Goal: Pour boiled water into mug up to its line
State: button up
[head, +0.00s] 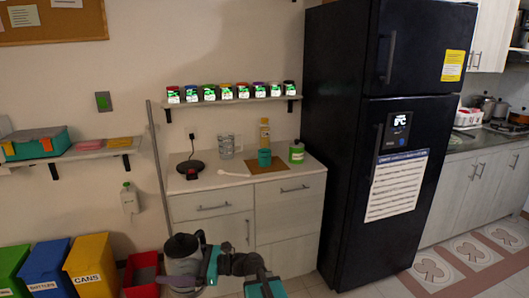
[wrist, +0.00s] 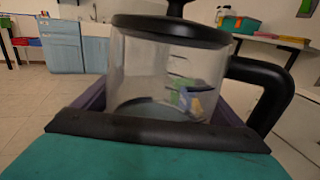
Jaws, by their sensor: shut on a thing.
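A kettle (head: 181,248) with a black lid and clear body is low in front of the counter in the head view. The kettle fills the middle of the wrist view (wrist: 165,75), upright, its black handle on the right. My gripper (wrist: 165,122) is shut on its body; the kettle looks clear of the counter. Its water level is hard to make out. A teal mug-like cup (head: 264,158) stands on a brown mat (head: 268,168) on the counter, away from my gripper. A clear glass vessel (head: 225,147) stands left of it. No fill line can be made out.
A black kettle base (head: 190,167) sits at the counter's left. A white spoon-like item (head: 234,174), a green jar (head: 297,152) and a yellowish bottle (head: 264,131) are also there. Spice jars line the shelf (head: 230,101) above. A black fridge (head: 385,140) stands right; colored bins (head: 93,265) left.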

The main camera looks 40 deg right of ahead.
aim_at(264, 154)
jog(key=z, duration=0.05)
jog(key=i, duration=0.95)
jog(key=u, duration=0.05)
